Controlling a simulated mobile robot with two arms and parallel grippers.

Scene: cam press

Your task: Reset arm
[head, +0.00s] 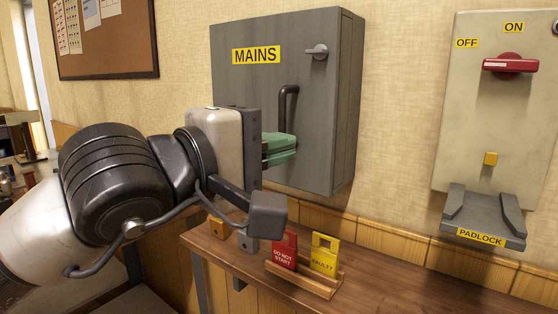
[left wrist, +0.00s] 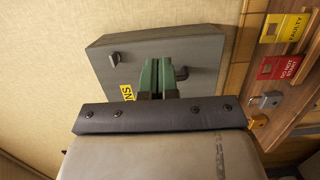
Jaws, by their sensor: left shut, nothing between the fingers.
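My left arm comes in from the left in the head view. Its left gripper (head: 280,147) has green fingers that are shut and empty. The fingers are in front of the grey MAINS cabinet (head: 230,92), below and left of its black handle (head: 288,103). I cannot tell whether they touch the door. In the left wrist view the green fingers (left wrist: 157,77) point at the cabinet (left wrist: 110,55), with the handle (left wrist: 182,73) just right of them. My right gripper is not in view.
A wooden shelf (head: 375,299) below holds a red DO NOT START tag (head: 285,251) and a yellow FAULTY tag (head: 324,254) in a rack. A pale panel with a red switch (head: 510,65) and PADLOCK tray (head: 484,226) is at right. A corkboard (head: 110,50) hangs at left.

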